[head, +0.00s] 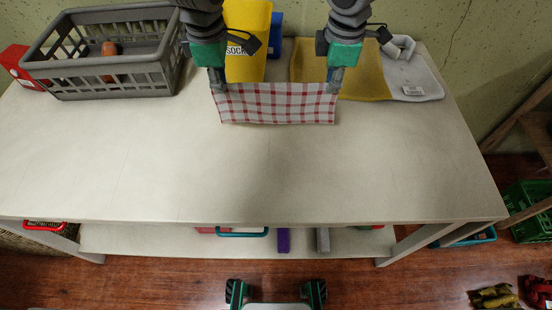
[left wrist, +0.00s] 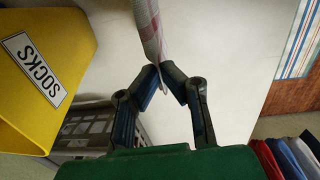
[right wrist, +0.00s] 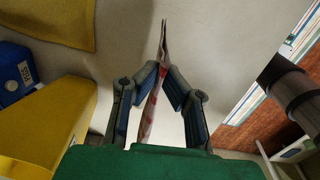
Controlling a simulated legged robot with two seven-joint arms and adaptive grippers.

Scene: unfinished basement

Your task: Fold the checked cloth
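The red-and-white checked cloth (head: 275,103) hangs stretched between my two grippers over the back middle of the table. My left gripper (head: 217,88) is shut on its upper left corner; the left wrist view shows the cloth (left wrist: 151,35) between the fingertips (left wrist: 160,85). My right gripper (head: 333,88) is shut on its upper right corner; the right wrist view shows the cloth (right wrist: 154,95) edge-on between the fingertips (right wrist: 160,75). In the head view I cannot tell whether the lower edge touches the tabletop.
A grey basket (head: 110,75) stands at the back left of the table (head: 240,175). A yellow SOCKS bin (head: 246,45) and a blue bin (head: 275,35) stand behind the cloth. A yellow cloth (head: 365,72) and a grey cloth (head: 412,80) lie at the back right. The front is clear.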

